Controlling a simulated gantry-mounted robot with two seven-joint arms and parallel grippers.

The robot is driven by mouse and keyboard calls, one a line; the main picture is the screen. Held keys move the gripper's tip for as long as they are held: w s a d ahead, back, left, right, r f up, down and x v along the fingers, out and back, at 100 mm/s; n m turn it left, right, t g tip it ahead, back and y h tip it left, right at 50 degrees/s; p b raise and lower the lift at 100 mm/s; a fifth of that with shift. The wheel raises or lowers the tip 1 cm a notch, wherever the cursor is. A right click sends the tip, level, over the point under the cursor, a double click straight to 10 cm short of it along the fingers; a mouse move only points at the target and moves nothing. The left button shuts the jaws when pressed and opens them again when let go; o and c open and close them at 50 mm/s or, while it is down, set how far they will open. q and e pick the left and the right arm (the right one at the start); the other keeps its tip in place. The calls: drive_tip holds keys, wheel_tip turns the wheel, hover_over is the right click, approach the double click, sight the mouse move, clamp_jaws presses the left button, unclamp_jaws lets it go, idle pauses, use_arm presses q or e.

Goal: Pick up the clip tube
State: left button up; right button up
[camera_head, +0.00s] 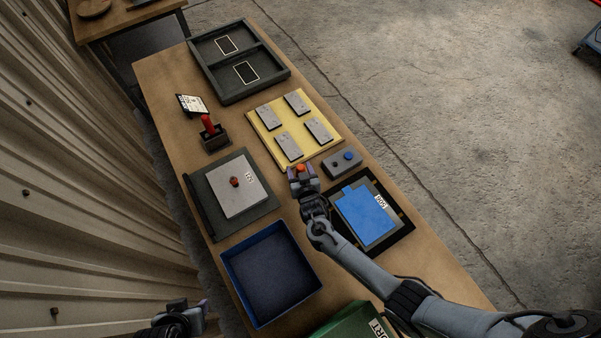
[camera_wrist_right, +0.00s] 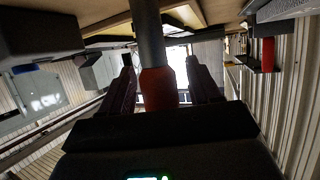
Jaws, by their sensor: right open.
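A red tube (camera_head: 208,124) stands tilted in a small dark holder (camera_head: 215,138) beside a white card; both also show at upper right in the right wrist view, the tube (camera_wrist_right: 268,52) upright there. My right gripper (camera_head: 301,172) is open, to the right of that tube and apart from it. Between its fingers (camera_wrist_right: 160,88) is a dark grey shaft with an orange-red end (camera_wrist_right: 157,86); I cannot tell whether they touch it. Which of these is the clip tube is not clear. My left gripper (camera_head: 192,308) is at the bottom left, dark and partly cut off.
A yellow board (camera_head: 263,124) with several grey plates lies beyond my right gripper. A grey button box (camera_head: 342,163), a blue panel (camera_head: 362,213), a blue bin (camera_head: 229,271), a grey lid (camera_head: 238,197) and a dark two-part tray (camera_head: 239,56) crowd the bench.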

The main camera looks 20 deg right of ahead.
drive_tip(key=shift+w, duration=0.15)
drive_tip(key=shift+c, duration=0.3)
drive_tip(key=c, duration=1)
drive_tip(key=shift+c, duration=0.2)
